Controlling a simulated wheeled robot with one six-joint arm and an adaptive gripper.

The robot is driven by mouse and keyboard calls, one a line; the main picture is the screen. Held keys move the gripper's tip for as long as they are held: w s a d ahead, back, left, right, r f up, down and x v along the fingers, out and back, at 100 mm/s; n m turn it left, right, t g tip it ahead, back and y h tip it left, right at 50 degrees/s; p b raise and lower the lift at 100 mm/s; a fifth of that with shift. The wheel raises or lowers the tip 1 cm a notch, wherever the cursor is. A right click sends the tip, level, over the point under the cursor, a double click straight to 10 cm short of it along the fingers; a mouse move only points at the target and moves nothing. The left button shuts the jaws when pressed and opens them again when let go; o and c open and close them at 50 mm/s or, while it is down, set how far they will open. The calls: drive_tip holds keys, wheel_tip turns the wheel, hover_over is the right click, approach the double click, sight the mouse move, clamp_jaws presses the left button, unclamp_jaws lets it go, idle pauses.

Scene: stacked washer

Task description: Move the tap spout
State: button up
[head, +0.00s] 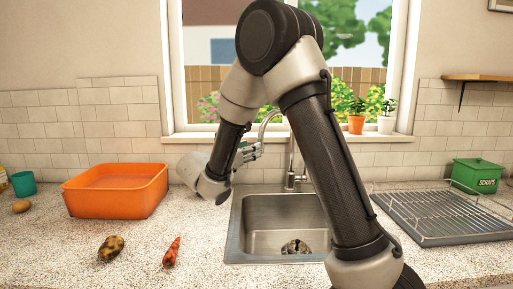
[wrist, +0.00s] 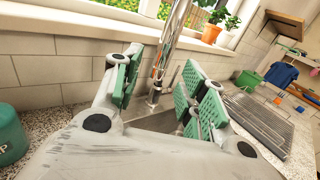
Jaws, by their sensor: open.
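The tap is chrome, with an upright column (head: 291,165) behind the sink and a curved spout (head: 268,118) arching to the left, partly hidden by my arm in the head view. In the wrist view the tap (wrist: 173,38) stands upright beyond and between my fingers. My gripper (head: 252,152) is left of the column and below the spout's arch. In the wrist view my gripper (wrist: 158,88) has its green-padded fingers spread wide, with nothing held between them. Whether a finger touches the tap cannot be told.
The steel sink (head: 235,235) is below. An orange basin (head: 118,190), a potato (head: 110,247) and a carrot (head: 171,252) are on the counter at left. A drying rack (head: 440,213) and green scraps bin (head: 478,175) are at right. Potted plants (head: 356,124) stand on the windowsill.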

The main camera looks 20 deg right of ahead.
drive_tip(key=x, duration=0.6)
drive_tip(key=shift+w+d, duration=0.1)
drive_tip(key=shift+d, duration=0.25)
drive_tip(key=shift+c, duration=0.4)
clamp_jaws()
